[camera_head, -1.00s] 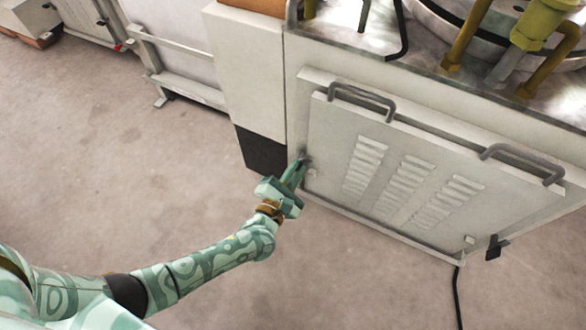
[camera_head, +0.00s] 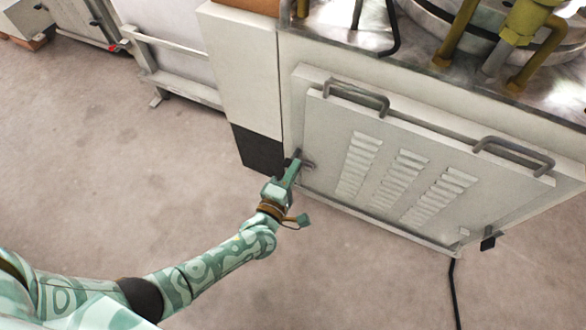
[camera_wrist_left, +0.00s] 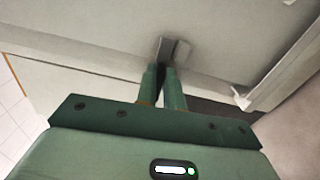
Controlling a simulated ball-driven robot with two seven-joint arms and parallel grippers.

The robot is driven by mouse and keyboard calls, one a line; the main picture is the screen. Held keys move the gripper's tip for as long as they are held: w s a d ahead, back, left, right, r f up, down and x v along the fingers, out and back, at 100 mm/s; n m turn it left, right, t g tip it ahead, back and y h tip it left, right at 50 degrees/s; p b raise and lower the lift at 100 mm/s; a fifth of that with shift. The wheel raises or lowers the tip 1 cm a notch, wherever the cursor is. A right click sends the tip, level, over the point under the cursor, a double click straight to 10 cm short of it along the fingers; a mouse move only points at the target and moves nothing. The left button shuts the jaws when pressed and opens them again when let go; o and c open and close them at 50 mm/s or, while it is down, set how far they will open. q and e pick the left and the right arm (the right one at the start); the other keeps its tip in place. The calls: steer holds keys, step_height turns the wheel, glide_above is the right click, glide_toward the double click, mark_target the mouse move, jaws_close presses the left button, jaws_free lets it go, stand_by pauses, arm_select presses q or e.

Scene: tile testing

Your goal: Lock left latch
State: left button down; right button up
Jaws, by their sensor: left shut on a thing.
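The left latch (camera_head: 308,164) is a small grey piece at the left edge of the louvred panel (camera_head: 330,120) on the pale machine. My left gripper (camera_head: 297,160) is at this latch, its fingers shut on it. In the left wrist view the two green fingers (camera_wrist_left: 165,75) close together at the grey metal latch (camera_wrist_left: 174,49). The fingers partly hide the latch in both views. My right gripper is not in view.
The panel has two grey handles (camera_head: 357,96) (camera_head: 512,154) along its top. A dark latch (camera_head: 488,243) is at its lower right, with a black cable (camera_head: 454,285) below. The floor (camera_head: 120,190) on the left is clear.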

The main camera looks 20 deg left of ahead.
arm_select(q)
steer(key=shift+s+f+m, duration=0.1)
steer(key=shift+f+m, duration=0.1)
steer(key=shift+m, duration=0.2)
steer(key=c, duration=1.5)
jaws_free()
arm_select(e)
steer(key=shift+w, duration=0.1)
arm_select(q)
steer(key=shift+r, duration=0.1)
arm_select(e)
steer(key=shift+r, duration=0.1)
arm_select(q)
steer(key=s+p, duration=0.1)
steer(key=s, duration=0.4)
steer(key=s+p, duration=0.2)
steer(key=s, duration=0.4)
steer(key=s+p, duration=0.2)
steer(key=s, duration=0.3)
steer(key=shift+s+a, duration=0.15)
steer(key=shift+a, duration=0.1)
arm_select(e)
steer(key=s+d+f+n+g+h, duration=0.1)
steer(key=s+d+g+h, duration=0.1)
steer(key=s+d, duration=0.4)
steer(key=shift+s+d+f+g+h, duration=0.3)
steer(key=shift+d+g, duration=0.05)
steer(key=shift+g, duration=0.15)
